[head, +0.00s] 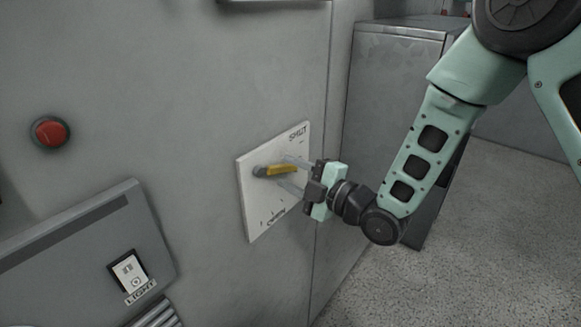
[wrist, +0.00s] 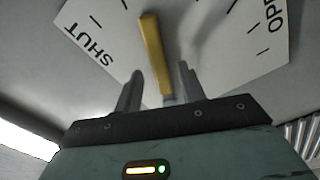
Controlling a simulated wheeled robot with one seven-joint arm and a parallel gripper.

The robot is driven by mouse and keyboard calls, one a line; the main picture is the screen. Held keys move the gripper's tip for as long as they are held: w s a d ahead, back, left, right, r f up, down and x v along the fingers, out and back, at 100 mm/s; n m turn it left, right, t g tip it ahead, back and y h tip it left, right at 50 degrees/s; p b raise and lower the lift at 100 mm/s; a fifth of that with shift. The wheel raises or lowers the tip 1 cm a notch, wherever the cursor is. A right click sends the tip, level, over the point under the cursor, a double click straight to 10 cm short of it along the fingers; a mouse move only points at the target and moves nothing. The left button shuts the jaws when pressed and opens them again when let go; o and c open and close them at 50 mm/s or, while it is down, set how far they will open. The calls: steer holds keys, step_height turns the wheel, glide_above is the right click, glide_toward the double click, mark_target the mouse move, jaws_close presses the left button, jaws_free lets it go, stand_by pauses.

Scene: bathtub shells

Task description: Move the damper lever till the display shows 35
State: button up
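The damper lever (head: 283,169) is a yellow handle on a grey pivot, mounted on a white plate (head: 253,215) marked SHUT at the top and OPEN at the bottom. It points right, roughly level, between the two words. In the wrist view the lever (wrist: 152,42) runs down between the fingers. My gripper (head: 289,172) is in front of the plate with its fingers apart, one above and one below the lever. The wrist view shows my gripper (wrist: 161,70) open, with a gap on each side of the lever. No display with a number is in view.
A red button (head: 49,132) is on the grey wall at the left. A sloped panel with a LIGHT switch (head: 131,277) juts out at the lower left. A grey metal cabinet (head: 388,75) stands behind my arm. The speckled floor (head: 440,270) at the right is clear.

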steer(key=shift+w+a, duration=0.15)
steer(key=shift+a, duration=0.1)
jaws_close()
steer(key=f+m+b, duration=0.1)
steer(key=b, duration=0.1)
steer(key=m+b, duration=0.1)
steer(key=b, duration=0.1)
steer(key=shift+s+a+f, duration=0.2)
steer(key=shift+s+f, duration=0.05)
steer(key=shift+f, duration=0.15)
steer(key=shift+s+a+f+m+b, duration=0.1)
steer(key=shift+s+f+m+b, duration=0.1)
steer(key=shift+m+b, duration=0.65)
steer(key=shift+r+b, duration=0.1)
steer(key=shift+b, duration=0.35)
jaws_free()
